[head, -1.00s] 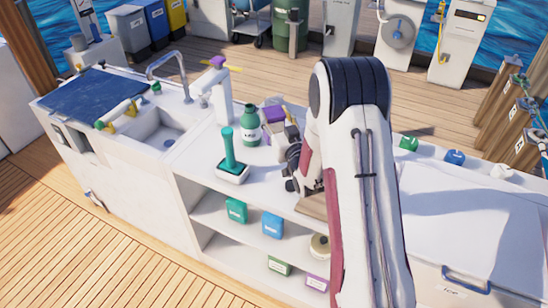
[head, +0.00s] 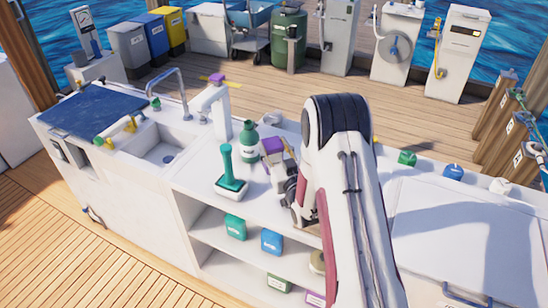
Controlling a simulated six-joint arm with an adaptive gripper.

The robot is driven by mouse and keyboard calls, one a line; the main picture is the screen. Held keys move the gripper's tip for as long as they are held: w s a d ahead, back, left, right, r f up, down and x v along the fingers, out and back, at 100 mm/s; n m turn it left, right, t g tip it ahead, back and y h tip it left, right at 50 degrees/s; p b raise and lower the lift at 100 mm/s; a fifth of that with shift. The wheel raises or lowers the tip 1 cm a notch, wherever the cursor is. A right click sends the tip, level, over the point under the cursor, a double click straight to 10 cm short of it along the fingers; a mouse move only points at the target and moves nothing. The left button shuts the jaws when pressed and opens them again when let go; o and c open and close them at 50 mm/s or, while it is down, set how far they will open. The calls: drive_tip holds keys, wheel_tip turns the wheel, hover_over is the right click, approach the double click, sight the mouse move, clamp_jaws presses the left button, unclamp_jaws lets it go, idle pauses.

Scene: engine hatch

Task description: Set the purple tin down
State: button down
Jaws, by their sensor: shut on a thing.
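The purple tin (head: 272,146) shows in the head view above the white counter, just right of the green bottle. Its purple top and part of a pale side are visible. My gripper (head: 283,166) is at the tin's right side and shut on it. My arm and wrist hide part of the gripper. I cannot tell whether the tin's underside touches the counter.
The green bottle (head: 249,142) and a green-handled brush (head: 230,172) in a white holder stand close to the left. A white dispenser (head: 215,110) stands behind them. The sink (head: 166,148) is further left. Open shelves below hold a green box (head: 235,227) and a blue box (head: 271,241).

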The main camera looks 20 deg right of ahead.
sight(275, 159)
drive_tip(key=shift+f, duration=2.05)
drive_tip(key=shift+f, duration=0.1)
drive_tip(key=c, duration=1.2)
unclamp_jaws()
drive_tip(key=shift+f, duration=0.1)
drive_tip(key=shift+r, duration=0.2)
drive_tip(key=shift+s, duration=6.05)
drive_tip(key=shift+w, duration=0.1)
